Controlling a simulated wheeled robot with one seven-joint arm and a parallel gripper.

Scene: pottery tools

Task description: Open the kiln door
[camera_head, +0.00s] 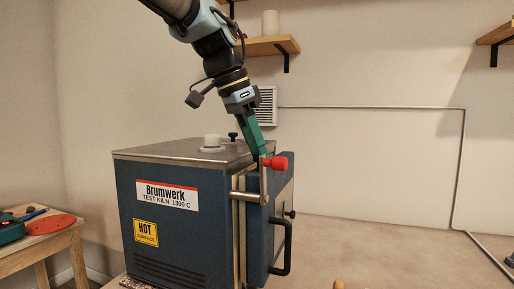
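The kiln (172,240) is a dark blue box with a grey metal top, a "Brumwerk" label and a yellow "HOT" label. Its door (257,235) is on the right side, with pale strips along the seam; I cannot tell whether it is fully shut. The door carries a black bar handle (287,247) and a metal latch lever (264,183) with a red knob (277,163). The lever stands upright. My gripper (260,156), with green fingers, reaches down from above to the lever's upper end beside the knob. Whether its fingers are apart or touching the lever is hidden.
A wooden table (40,243) with a red disc and tools stands at the left. A shelf (272,46) is on the wall behind my arm. A pipe (380,107) runs along the back wall. The floor right of the kiln is mostly clear.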

